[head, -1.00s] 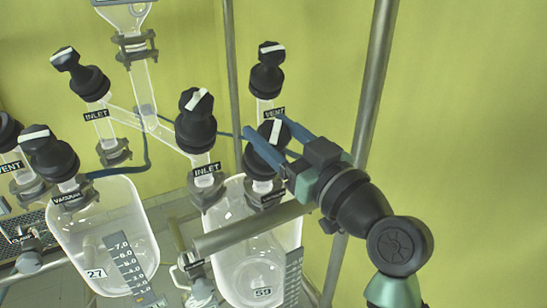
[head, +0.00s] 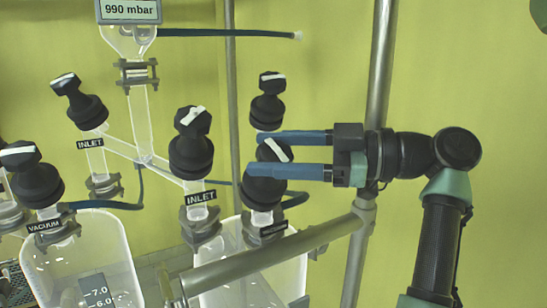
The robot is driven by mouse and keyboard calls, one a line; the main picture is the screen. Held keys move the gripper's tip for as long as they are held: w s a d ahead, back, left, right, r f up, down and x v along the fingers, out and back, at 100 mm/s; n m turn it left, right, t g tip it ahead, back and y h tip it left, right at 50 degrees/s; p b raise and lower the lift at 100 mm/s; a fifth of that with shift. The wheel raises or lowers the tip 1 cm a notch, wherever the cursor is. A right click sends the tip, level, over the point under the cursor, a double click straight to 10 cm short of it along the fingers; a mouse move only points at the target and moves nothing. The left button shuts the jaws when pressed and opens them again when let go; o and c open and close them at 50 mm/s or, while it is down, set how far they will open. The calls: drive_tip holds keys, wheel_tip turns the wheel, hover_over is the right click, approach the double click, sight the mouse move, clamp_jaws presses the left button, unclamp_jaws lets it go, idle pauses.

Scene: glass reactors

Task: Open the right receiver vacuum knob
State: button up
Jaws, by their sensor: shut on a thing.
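The right receiver's vacuum knob (head: 277,151) is a black knob with a white bar, on a black valve body at the front right of the right receiver (head: 285,262). Its white bar slants from upper left to lower right. The label below it (head: 273,229) is too small to read. My gripper (head: 256,154) comes in level from the right. Its two blue fingers are shut on the knob's top, one on the far side and one on the near side. The near finger hides part of the valve body.
The inlet valve (head: 192,150) stands close to the left of my fingertips. Another black-topped valve (head: 268,100) stands just behind the far finger. A steel post (head: 379,75) and a slanting steel rail (head: 270,248) are near my arm. The right side is free.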

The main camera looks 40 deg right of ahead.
drive_tip(key=shift+f+n+g+y, duration=0.15)
drive_tip(key=shift+n+g+y, duration=0.15)
drive_tip(key=shift+n+g, duration=0.2)
drive_tip(key=o, duration=1.4)
drive_tip(key=b+v, duration=0.2)
drive_tip(key=v, duration=1.1)
drive_tip(key=shift+b, duration=0.35)
drive_tip(key=shift+w, duration=0.1)
